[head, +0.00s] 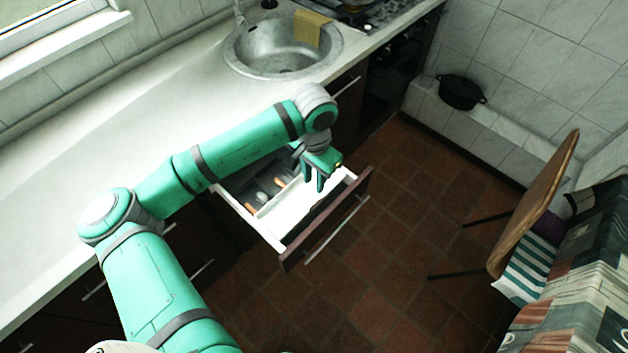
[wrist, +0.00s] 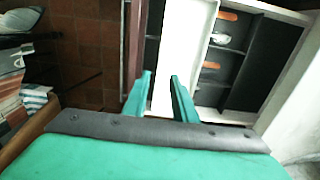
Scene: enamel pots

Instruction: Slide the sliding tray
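The sliding tray (head: 289,209) is a white flat insert inside an open drawer (head: 272,239). In the wrist view the tray (wrist: 187,45) is a long pale panel beside dark compartments. My gripper (head: 321,184) is over the tray, near the drawer's dark front. In the wrist view my gripper (wrist: 160,76) has its two green fingers apart, with the pale tray surface showing between them and nothing held. I cannot tell whether the fingertips touch the tray.
The drawer's dark compartments hold several orange-handled items (head: 280,182). The drawer front has a metal handle (head: 337,229). The counter (head: 150,110) with a sink (head: 283,50) runs behind.

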